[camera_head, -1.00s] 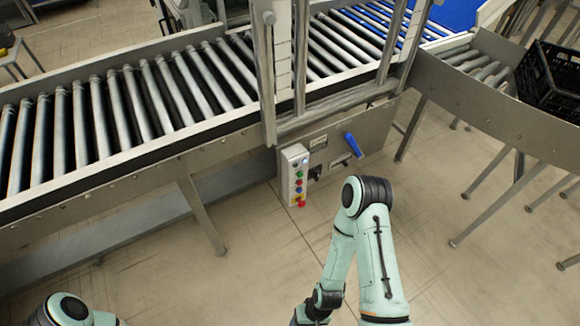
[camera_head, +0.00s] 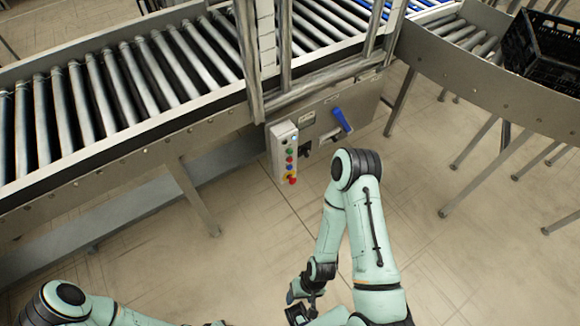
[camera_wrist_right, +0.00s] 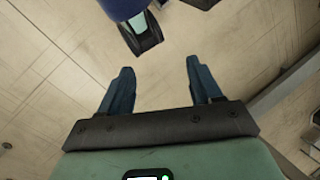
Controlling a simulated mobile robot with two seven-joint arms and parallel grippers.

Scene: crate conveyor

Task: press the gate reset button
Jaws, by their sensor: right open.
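The control box (camera_head: 284,152) is a narrow pale panel on the conveyor's front side, below the gate frame. It carries a column of small coloured buttons, with a red mushroom knob (camera_head: 292,181) at the bottom. Labels are too small to read, so I cannot tell which button is the gate reset. My right gripper (camera_head: 300,314) is low at the bottom edge of the head view, well below the box and apart from it. In the right wrist view its two fingers (camera_wrist_right: 160,72) are spread with nothing between them. My left gripper does not show clearly; only its arm is at bottom left.
The roller conveyor (camera_head: 120,150) runs across the back. A blue handle (camera_head: 342,119) sits right of the box. A black crate (camera_head: 545,50) rests on the curved conveyor (camera_head: 480,88) at right. Conveyor legs stand on both sides. The floor before the box is clear.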

